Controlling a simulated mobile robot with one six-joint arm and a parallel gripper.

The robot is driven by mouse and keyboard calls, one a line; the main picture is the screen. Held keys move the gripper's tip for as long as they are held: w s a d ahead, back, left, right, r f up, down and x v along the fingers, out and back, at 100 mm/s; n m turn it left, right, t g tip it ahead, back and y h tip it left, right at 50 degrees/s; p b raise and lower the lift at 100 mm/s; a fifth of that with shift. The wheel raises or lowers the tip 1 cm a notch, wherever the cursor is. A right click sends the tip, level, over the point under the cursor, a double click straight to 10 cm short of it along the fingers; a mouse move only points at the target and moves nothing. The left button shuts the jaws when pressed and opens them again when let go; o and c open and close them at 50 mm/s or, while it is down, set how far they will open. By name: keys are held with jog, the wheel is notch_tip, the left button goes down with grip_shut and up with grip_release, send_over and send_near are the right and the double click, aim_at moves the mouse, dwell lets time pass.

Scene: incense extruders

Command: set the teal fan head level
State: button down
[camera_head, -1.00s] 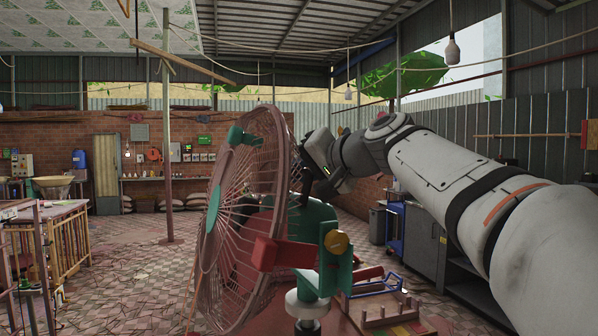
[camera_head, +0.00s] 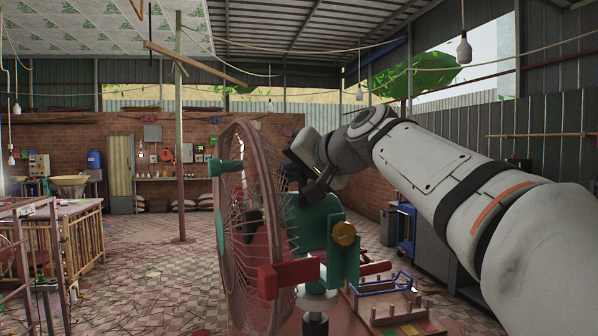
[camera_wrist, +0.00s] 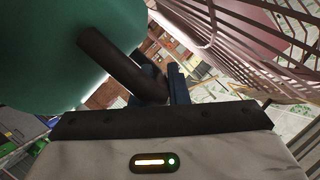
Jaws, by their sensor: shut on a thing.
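The fan's round pinkish wire cage (camera_head: 245,170) faces left in the head view and stands close to upright. My gripper (camera_head: 308,186) is behind the cage, above the housing. In the wrist view a dark rod (camera_wrist: 115,60) runs from the teal housing (camera_wrist: 50,45) to my gripper (camera_wrist: 167,84), which is shut on it. The exact contact is partly hidden.
A wooden peg tray (camera_head: 395,305) with a blue loop (camera_head: 385,283) is at the fan's right. A blue trolley (camera_head: 405,228) and grey cabinets (camera_head: 435,248) stand behind. A wooden railing (camera_head: 80,245) is at left. Tiled floor (camera_head: 160,270) lies open between.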

jog(key=c, duration=1.4)
grip_release()
jog(key=shift+d+r, duration=0.15)
jog(key=shift+w, duration=0.1)
jog(key=b+v, duration=0.1)
jog(key=v, duration=0.6)
jog(key=shift+s+d, duration=0.2)
jog(key=shift+s, duration=0.15)
jog(key=shift+r, duration=0.1)
